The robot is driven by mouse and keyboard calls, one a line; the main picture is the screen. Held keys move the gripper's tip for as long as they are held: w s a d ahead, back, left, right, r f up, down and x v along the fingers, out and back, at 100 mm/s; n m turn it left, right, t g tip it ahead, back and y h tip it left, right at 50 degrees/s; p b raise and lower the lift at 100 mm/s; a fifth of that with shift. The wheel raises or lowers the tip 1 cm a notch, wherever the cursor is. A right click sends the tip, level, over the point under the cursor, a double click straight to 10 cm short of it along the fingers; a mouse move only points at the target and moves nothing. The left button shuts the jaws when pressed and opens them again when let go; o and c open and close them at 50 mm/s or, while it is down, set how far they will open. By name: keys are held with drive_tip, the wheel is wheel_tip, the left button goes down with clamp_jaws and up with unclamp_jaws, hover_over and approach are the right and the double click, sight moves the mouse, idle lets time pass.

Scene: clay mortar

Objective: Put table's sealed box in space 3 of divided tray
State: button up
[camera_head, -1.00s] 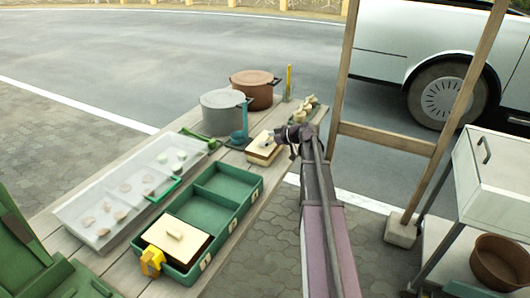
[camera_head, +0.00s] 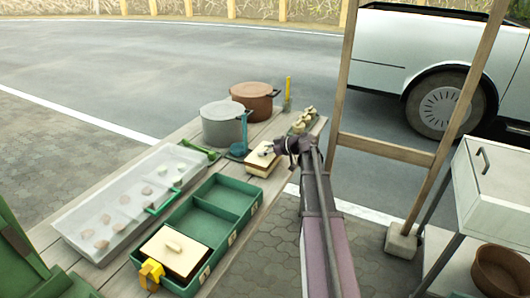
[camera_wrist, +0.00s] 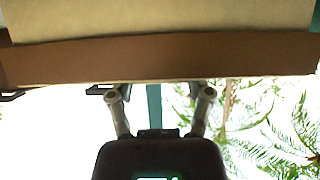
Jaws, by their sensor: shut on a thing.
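The sealed box (camera_head: 262,161), with a cream lid and brown band, is at the far right part of the table, beyond the divided tray. My gripper (camera_head: 284,149) is shut on it from the right; I cannot tell whether it is lifted. In the wrist view the box (camera_wrist: 160,58) fills the top, and my gripper (camera_wrist: 163,92) is below it, its fingertips hidden. The green divided tray (camera_head: 247,226) has a row of compartments. The nearest holds a similar cream-lidded box (camera_head: 174,249); the middle and far ones look empty. Its labels are unreadable.
A grey pot (camera_head: 222,126) and brown pot (camera_head: 257,100) stand behind the box. A clear tray with several small pieces (camera_head: 75,222) lies left of the divided tray. A yellow object (camera_head: 151,274) is at the tray's near end. A wooden post frame (camera_head: 385,145) stands right of my arm.

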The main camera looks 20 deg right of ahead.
drive_tip(key=shift+r+p, duration=4.55)
drive_tip(key=shift+r, duration=0.2)
drive_tip(key=shift+r, duration=0.1)
wheel_tip(320, 180, up, 8)
drive_tip(key=p, duration=0.8)
drive_tip(key=shift+r+p, duration=0.2)
drive_tip(key=shift+p, duration=0.1)
drive_tip(key=shift+d, duration=0.15)
